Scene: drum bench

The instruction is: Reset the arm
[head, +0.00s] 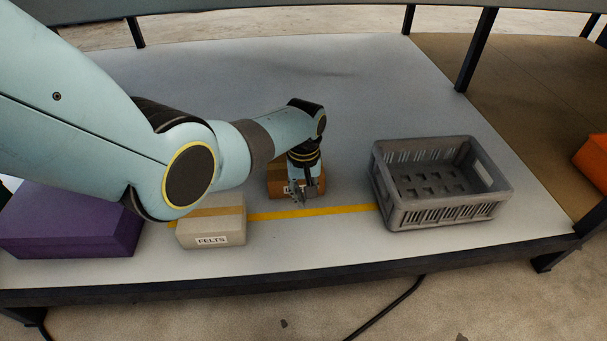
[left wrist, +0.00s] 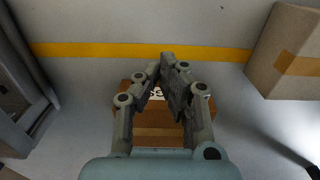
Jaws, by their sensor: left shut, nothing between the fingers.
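My left arm (head: 180,165) reaches in from the left over the bench. My left gripper (head: 305,196) points down, shut and empty, just in front of a brown box (head: 280,178) with a label. The gripper hides part of this box. In the left wrist view the shut fingertips (left wrist: 174,62) show in front of the brown box (left wrist: 160,125), whose label is partly covered. I cannot tell whether the fingers touch the box. My right gripper is not in view.
A beige box labelled FELTS (head: 212,227) stands left of the gripper, beside a purple box (head: 75,220). An empty grey crate (head: 440,214) stands to the right. A yellow line (head: 340,210) crosses the bench. The bench behind the brown box is clear.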

